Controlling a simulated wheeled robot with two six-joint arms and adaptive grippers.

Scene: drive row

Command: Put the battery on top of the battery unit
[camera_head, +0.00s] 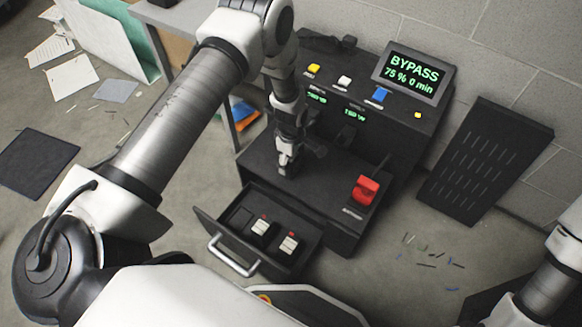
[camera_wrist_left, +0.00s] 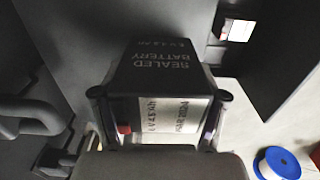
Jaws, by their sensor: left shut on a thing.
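The battery (camera_wrist_left: 165,68) is a black block marked SEALED BATTERY with a pale label. In the left wrist view it sits between the fingers of my left gripper (camera_wrist_left: 160,110), which is shut on it. In the head view my left gripper (camera_head: 286,160) points down over the low front top of the black battery unit (camera_head: 325,195). The battery is mostly hidden there, and I cannot tell whether it touches the top. The unit's front drawer (camera_head: 205,222) is open, with two pale-labelled, red-marked blocks (camera_head: 264,228) inside. My right gripper is out of view.
The unit's raised back has yellow, white and blue buttons and a screen (camera_head: 412,72) reading BYPASS, 75 %, 0 min. A red switch (camera_head: 366,188) stands on the front top's right. A dark slotted panel (camera_head: 485,160) leans at the wall. A blue spool (camera_wrist_left: 281,164) lies nearby.

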